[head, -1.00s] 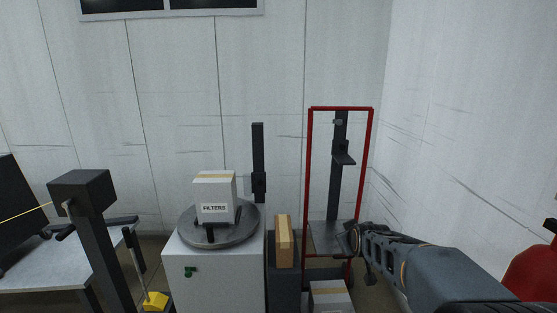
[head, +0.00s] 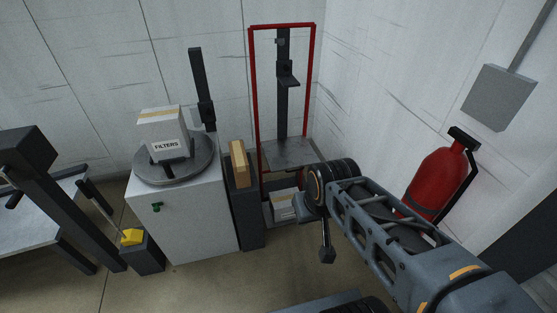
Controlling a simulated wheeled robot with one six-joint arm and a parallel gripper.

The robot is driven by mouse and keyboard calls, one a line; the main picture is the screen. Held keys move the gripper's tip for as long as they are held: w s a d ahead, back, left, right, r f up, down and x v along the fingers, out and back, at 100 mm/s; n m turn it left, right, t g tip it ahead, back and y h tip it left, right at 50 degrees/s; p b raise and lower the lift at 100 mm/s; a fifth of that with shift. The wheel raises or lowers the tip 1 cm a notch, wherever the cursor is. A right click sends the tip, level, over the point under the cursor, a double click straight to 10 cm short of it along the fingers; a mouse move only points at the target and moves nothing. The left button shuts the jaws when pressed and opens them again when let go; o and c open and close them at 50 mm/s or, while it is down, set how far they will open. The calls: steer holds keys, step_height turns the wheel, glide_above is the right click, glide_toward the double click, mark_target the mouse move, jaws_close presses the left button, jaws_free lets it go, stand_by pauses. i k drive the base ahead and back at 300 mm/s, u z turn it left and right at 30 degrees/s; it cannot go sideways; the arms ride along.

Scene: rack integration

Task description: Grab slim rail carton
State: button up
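A slim, upright tan carton (head: 239,163), which looks like the slim rail carton, stands on top of a narrow dark pedestal (head: 246,215). The pedestal is between the white cabinet and the red frame. My gripper (head: 326,256) hangs below the wrist of my arm, to the right of the carton and lower in the picture, clearly apart from it. It is small and dark, and I cannot make out a gap between its fingers. Nothing shows held in it.
A white FILTERS box (head: 163,133) sits on a round turntable (head: 150,172) on the white cabinet (head: 190,220). Another carton (head: 284,205) is low inside the red frame (head: 252,90). A red extinguisher (head: 436,182) hangs at right. Open floor lies in front of the cabinet.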

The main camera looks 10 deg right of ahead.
mark_target(240, 164)
steer(key=u, duration=0.5)
steer(key=k, duration=0.6)
steer(key=u, duration=1.1)
steer(key=i, duration=0.85)
steer(key=z, duration=0.45)
steer(key=i, duration=0.95)
steer(key=z, duration=0.8)
